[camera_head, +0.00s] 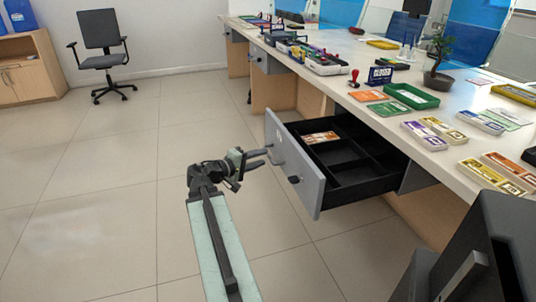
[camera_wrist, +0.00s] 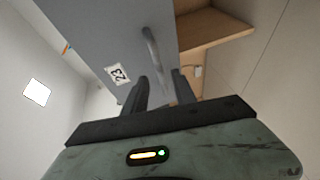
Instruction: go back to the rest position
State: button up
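My gripper (camera_head: 260,157) is just left of the grey front of a pulled-out drawer (camera_head: 290,165). The drawer is open, with black compartments; orange-and-white note bundles (camera_head: 320,138) lie in its far-left one. In the wrist view, my two dark fingers (camera_wrist: 162,92) are spread apart. A grey bar handle (camera_wrist: 151,45) on the drawer front shows beyond and between them, beside a label reading 23 (camera_wrist: 118,74). My fingers hold nothing that I can see. I cannot tell whether they touch the handle.
The counter (camera_head: 340,88) runs along the right, with a green tray (camera_head: 412,96), note bundles (camera_head: 490,176), a red-handled stamp (camera_head: 354,78) and a bonsai (camera_head: 438,62). An office chair (camera_head: 102,45) and a wooden cabinet (camera_head: 30,70) stand at the back left. The tiled floor at left is clear.

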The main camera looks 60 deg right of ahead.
jog(key=v, duration=0.3)
dwell(0.4)
